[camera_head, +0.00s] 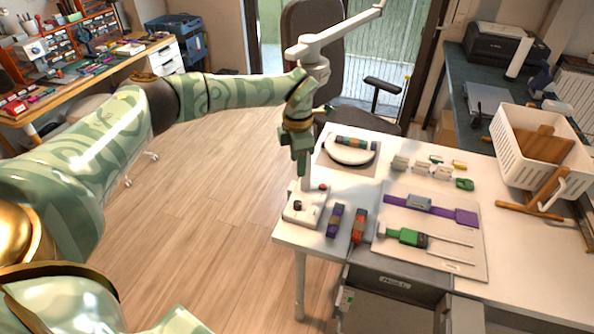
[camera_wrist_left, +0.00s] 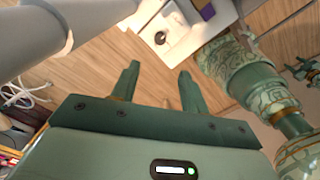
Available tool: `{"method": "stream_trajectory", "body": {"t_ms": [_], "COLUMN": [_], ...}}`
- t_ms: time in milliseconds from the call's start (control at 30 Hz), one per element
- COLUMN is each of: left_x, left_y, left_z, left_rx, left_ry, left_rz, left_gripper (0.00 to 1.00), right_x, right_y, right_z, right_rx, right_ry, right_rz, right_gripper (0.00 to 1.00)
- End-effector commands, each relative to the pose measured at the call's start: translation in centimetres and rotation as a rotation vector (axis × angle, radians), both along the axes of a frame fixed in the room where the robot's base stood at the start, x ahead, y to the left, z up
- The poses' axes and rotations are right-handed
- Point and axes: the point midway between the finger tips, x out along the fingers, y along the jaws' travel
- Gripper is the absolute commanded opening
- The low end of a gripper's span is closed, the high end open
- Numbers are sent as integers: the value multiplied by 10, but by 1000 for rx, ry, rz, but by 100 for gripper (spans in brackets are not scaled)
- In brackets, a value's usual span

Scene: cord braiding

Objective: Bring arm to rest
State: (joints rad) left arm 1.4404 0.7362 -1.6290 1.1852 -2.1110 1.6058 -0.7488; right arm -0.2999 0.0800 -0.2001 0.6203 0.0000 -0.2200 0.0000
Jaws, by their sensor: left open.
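My left gripper (camera_head: 299,168) hangs at the end of my green patterned left arm, pointing down beside the white stand at the table's left edge. In the left wrist view its two fingers are apart, with nothing between them (camera_wrist_left: 158,80). Beyond them are the wooden floor and the stand's white base (camera_wrist_left: 168,35). The white table (camera_head: 330,262) carries a pale board (camera_head: 455,231) with a purple strap (camera_head: 440,212) and a green clamp-like piece (camera_head: 407,237).
The white stand's base (camera_head: 301,212) and tall post are close to my left gripper. A purple bundle (camera_head: 335,220) and an orange bundle (camera_head: 359,226) lie near it. A round white disc (camera_head: 346,153) lies farther back. A white basket (camera_head: 512,135) stands right. Open floor (camera_head: 215,190) lies left.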

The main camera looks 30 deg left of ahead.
Motion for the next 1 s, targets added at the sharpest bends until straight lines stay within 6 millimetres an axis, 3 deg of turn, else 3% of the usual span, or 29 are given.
{"method": "stream_trajectory", "body": {"t_ms": [567,700,767,867,967,1000], "left_x": [0,-1,-3,-10,-28,-39], "left_y": [0,-11,-27,-77,-157,-192], "left_z": [6,0,-7,-26,-43,-45], "left_rx": [1,-26,-67,-196,-426,-541], "left_ry": [1,-4,-11,-34,-74,-93], "left_rz": [0,-17,-40,-99,-155,-161], "left_gripper": [45,45,45,45,45,45], "right_x": [0,0,0,0,0,0], "right_y": [0,0,0,0,0,0], "right_z": [1,1,1,1,1,1], "right_rx": [0,0,0,0,0,0], "right_ry": [0,0,0,0,0,0], "right_rz": [0,0,0,0,0,0], "right_gripper": [50,50,50,50,50,50]}}
